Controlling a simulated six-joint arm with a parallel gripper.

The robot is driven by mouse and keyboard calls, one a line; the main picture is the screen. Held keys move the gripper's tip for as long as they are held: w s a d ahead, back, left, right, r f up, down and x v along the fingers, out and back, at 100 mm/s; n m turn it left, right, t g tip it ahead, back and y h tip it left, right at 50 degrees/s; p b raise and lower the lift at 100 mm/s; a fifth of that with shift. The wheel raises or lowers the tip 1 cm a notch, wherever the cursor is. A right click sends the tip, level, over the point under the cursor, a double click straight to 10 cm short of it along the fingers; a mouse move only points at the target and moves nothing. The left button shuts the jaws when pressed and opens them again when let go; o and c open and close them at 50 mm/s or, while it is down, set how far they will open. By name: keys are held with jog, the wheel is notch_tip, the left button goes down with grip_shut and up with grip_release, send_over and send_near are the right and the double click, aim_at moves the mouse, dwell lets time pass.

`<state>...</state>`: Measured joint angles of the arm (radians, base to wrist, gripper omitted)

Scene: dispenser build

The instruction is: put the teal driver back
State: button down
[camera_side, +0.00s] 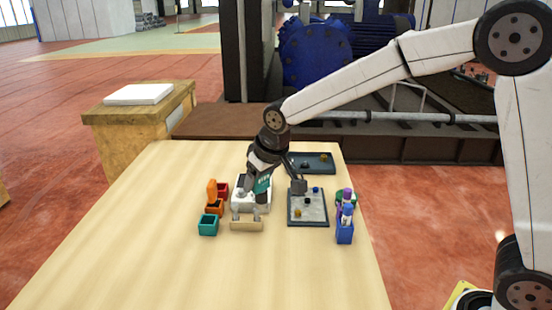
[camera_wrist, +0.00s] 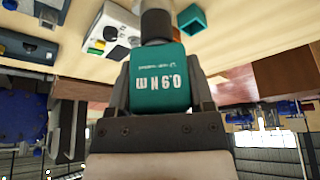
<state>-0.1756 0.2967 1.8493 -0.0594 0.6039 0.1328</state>
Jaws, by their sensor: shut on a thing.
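The teal driver (camera_side: 262,185) is held between the jaws of my gripper (camera_side: 259,176), over the white dispenser unit (camera_side: 250,207). In the wrist view the teal driver (camera_wrist: 160,82) shows a "0.9 N m" label and a dark collar beyond it, with my gripper (camera_wrist: 160,68) shut on its sides. The open teal holder (camera_side: 208,228) stands on the table at the front left, apart from the driver, and looks empty. The teal holder also shows in the wrist view (camera_wrist: 186,22). The driver's lower end is partly hidden.
An orange driver (camera_side: 211,189) stands in a holder behind the teal one. A tan bracket (camera_side: 246,226) is in front of the dispenser. A tray of small parts (camera_side: 299,219), another tray (camera_side: 322,169) and a blue holder (camera_side: 345,235) are to the right. The table's left front is clear.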

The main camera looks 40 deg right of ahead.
jog(key=shift+s+a+r+n+y, duration=0.15)
jog(key=shift+a+r+n+y, duration=0.15)
jog(key=shift+a+n, duration=0.35)
jog(key=shift+s+a+r+n+y, duration=0.15)
jog(key=shift+a+r+n, duration=0.35)
jog(key=shift+a, duration=0.4)
jog(key=shift+s+a+r+n+y, duration=0.1)
jog(key=shift+a+r+n+y, duration=0.2)
jog(key=shift+a+n, duration=0.35)
jog(key=shift+w+a, duration=0.1)
jog(key=w+a+f, duration=0.2)
jog(key=w+f, duration=0.7)
jog(key=w, duration=0.4)
jog(key=shift+a+f, duration=0.2)
jog(key=shift+a, duration=0.2)
jog(key=shift+w+f, duration=0.15)
jog(key=shift+f, duration=0.75)
jog(key=shift+w+f, duration=0.1)
jog(key=shift+f, duration=0.8)
jog(key=shift+f, duration=0.15)
